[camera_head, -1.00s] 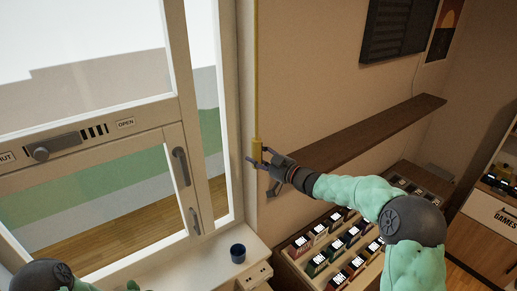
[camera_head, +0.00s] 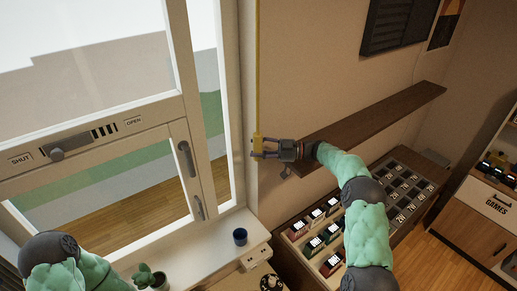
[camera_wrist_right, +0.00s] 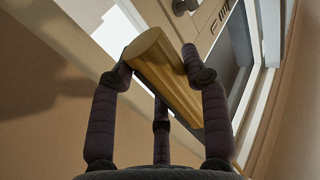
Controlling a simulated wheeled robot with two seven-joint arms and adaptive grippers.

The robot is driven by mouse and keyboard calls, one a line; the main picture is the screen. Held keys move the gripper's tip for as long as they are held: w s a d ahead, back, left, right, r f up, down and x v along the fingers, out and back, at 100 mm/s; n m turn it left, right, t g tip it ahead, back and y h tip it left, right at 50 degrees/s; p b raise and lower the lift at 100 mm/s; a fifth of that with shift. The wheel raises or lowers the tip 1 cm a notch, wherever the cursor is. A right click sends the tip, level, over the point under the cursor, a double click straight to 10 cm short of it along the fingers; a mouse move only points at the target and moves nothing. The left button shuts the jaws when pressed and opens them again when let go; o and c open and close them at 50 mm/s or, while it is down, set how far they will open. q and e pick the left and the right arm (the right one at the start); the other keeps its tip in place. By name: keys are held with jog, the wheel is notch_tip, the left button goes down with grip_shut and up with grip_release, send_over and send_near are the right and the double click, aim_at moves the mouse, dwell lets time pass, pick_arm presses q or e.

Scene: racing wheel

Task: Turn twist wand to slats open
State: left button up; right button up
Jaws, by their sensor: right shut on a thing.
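The twist wand (camera_head: 257,90) is a thin yellow rod hanging upright beside the window frame, with a thicker grip at its lower end. My right gripper (camera_head: 262,148) is shut on that grip, its fingers around it. In the right wrist view, the wand's brass-coloured grip (camera_wrist_right: 160,72) lies between the fingers of my right gripper (camera_wrist_right: 158,82). A slider (camera_head: 57,154) on the window rail sits between the SHUT label (camera_head: 20,159) and the OPEN label (camera_head: 133,121), nearer SHUT. My left arm shows at the lower left; its gripper is out of view. No slats are distinguishable.
A brown shelf (camera_head: 375,128) runs along the wall behind my right arm. Below it is a case (camera_head: 297,232) of game boxes. A dark blue cup (camera_head: 240,236) and a potted plant (camera_head: 150,279) stand near the white sill (camera_head: 190,245).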

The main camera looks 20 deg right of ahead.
aim_at(258, 125)
jog(key=shift+r+n+g, duration=0.2)
jog(key=shift+n+g, duration=0.3)
jog(key=shift+g, duration=0.3)
jog(key=o, duration=1.2)
jog(key=shift+w, duration=0.1)
jog(key=shift+f, duration=0.1)
notch_tip(258, 125, up, 10)
